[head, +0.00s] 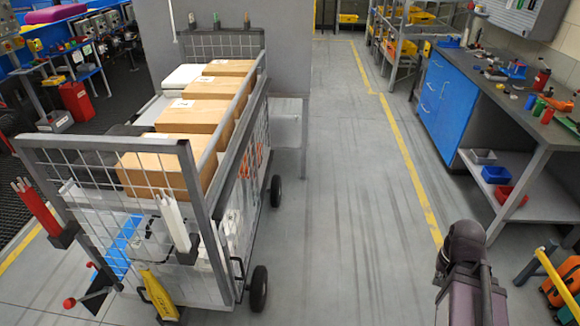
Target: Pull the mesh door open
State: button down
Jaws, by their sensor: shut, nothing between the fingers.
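A wheeled cart has a wire mesh panel in a grey frame (95,142) across its near end, at the left of the head view. A second mesh panel (225,42) stands at the cart's far end. No hinge or latch can be made out on either. My arm shows at the lower right, well apart from the cart, across the aisle floor. My gripper is not in view.
The cart carries several cardboard boxes (193,117). A yellow-handled item (157,293) and a black wheel (259,289) are at its near end. A blue-fronted workbench (445,102) stands at right. An orange-yellow object (563,284) lies at lower right. The aisle floor (340,180) between is clear.

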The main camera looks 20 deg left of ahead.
aim_at(237, 291)
jog(key=u, duration=4.15)
jog(key=i, duration=0.05)
jog(key=z, duration=2.7)
